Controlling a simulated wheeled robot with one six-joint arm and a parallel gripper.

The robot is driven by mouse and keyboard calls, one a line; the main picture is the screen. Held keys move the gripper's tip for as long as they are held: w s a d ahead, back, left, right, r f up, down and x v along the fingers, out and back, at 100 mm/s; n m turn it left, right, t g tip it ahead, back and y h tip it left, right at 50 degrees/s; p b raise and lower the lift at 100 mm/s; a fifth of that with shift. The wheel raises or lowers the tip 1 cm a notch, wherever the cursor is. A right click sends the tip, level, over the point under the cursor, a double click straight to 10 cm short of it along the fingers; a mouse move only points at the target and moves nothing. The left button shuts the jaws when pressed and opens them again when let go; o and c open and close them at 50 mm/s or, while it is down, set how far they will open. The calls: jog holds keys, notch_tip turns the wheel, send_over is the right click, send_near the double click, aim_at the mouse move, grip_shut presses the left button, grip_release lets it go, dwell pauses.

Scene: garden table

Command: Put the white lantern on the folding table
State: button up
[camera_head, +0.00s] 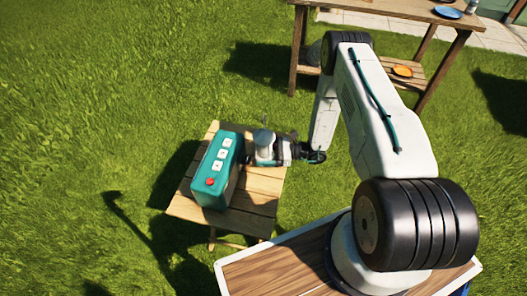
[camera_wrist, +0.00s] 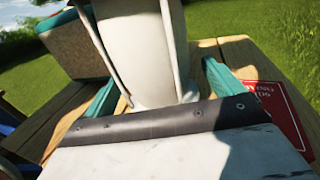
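The white lantern (camera_head: 265,147) is over the right part of the folding table (camera_head: 185,208), the small slatted wooden one. Its pale body (camera_wrist: 145,55) and thin wire handle fill the middle of the wrist view. My gripper (camera_head: 280,150) reaches it from the right, and its two teal fingers (camera_wrist: 163,90) lie on either side of the body. The left finger looks close to it; the right seems to have a thin gap. I cannot tell whether they press on it, or whether its base touches the tabletop.
A teal box (camera_head: 217,170) with white buttons and a red knob stands on the table, left of the lantern. A red printed card (camera_wrist: 275,110) lies on the wood at right. A larger wooden table (camera_head: 400,8) with a blue plate (camera_head: 447,12) stands behind. Grass surrounds everything.

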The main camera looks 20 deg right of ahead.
jog(key=shift+r, duration=0.15)
jog(key=v, duration=1.1)
jog(key=s+a+r+n+g+h, duration=0.1)
jog(key=a+r+n+g+h, duration=0.2)
jog(key=r, duration=0.8)
jog(key=s+a+r+n+g+h, duration=0.15)
jog(key=r+n+g, duration=0.35)
jog(key=r, duration=0.7)
jog(key=s+a+r+n+g+h, duration=0.15)
jog(key=r+n, duration=0.35)
jog(key=r, duration=0.6)
jog(key=s+a+r+n+h, duration=0.4)
jog(key=s+r+n+h, duration=0.1)
jog(key=s+r, duration=0.6)
jog(key=s+d+r+n+t+h, duration=0.1)
jog(key=s+r+n+t+h, duration=0.1)
jog(key=s, duration=0.4)
jog(key=s+d+r+n+t+h, duration=0.1)
jog(key=s+r+n+t+h, duration=0.1)
jog(key=s, duration=0.4)
jog(key=shift+s+r+h, duration=0.2)
jog(key=shift+r+h, duration=0.15)
jog(key=shift+h, duration=0.55)
